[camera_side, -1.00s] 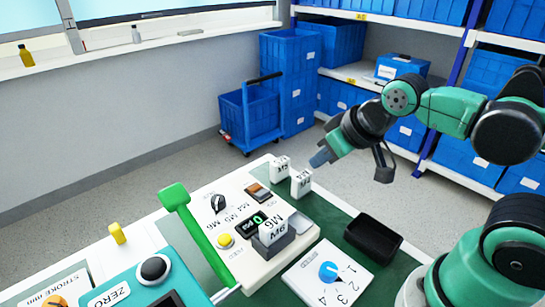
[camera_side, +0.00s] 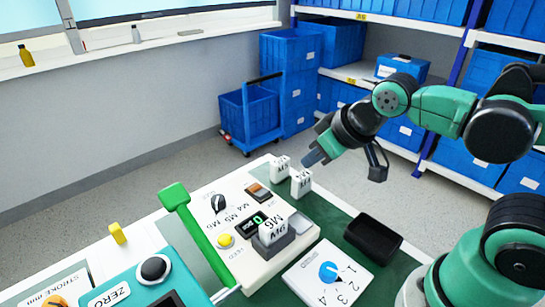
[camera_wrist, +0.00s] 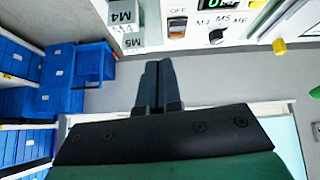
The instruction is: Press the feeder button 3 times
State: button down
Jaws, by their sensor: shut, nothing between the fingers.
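The feeder button is a small yellow button (camera_side: 226,241) beside the word FEED, on the front left of the white control panel (camera_side: 270,268). The panel's dark display (camera_side: 251,225) shows a green 0. My gripper (camera_side: 311,158) is shut and empty. In the side view it is in the air near the two white blocks (camera_side: 301,183) at the panel's far right end, well away from the button. In the wrist view its closed fingers (camera_wrist: 155,66) point toward the panel edge.
A black knob (camera_side: 218,203) and an orange switch (camera_side: 257,191) sit on the panel. An M6 block (camera_side: 272,230) stands on a grey holder. A green lever (camera_side: 174,197) rises at the left. A speed dial (camera_side: 328,271) and black tray (camera_side: 373,238) lie to the right.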

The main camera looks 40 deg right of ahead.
jog(key=w+a+n+t, duration=0.1)
jog(key=w+a+n, duration=0.3)
jog(key=a+n, duration=0.25)
jog(key=n+y, duration=0.2)
jog(key=n, duration=0.2)
send_over(228, 239)
jog(key=shift+t, duration=0.4)
jog(key=shift+f, duration=4.4)
jog(key=shift+f, duration=0.15)
jog(key=shift+f, duration=0.2)
jog(key=shift+r, duration=0.1)
